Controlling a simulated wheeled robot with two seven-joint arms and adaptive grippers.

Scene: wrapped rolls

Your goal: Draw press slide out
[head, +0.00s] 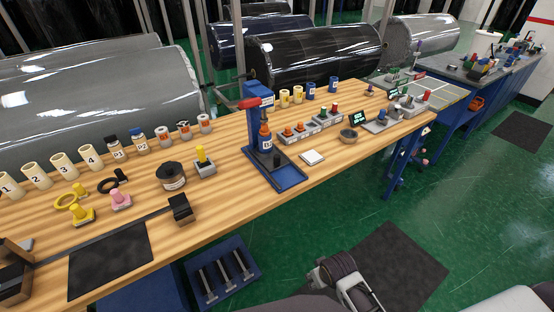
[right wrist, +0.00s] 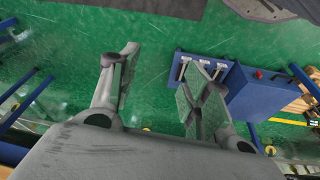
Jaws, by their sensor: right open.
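The blue press (head: 262,110) stands on the wooden table near its middle, with a red handle on its upper left. A dark bottle-like piece with an orange band (head: 265,135) sits in its frame. A blue plate with a dark inset, seemingly the slide (head: 290,181), lies at the press's foot towards the front table edge. I cannot tell how far it is drawn out. My right gripper (head: 343,287) is low in front of the table, well apart from the press. In the right wrist view it (right wrist: 165,72) is open and empty, over the green floor. My left gripper is not in view.
A white pad (head: 312,157) lies right of the press. A grey block with a yellow knob (head: 204,161) and a dark round container (head: 171,176) stand to its left. A blue rack (head: 222,272) is below the table's front edge.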

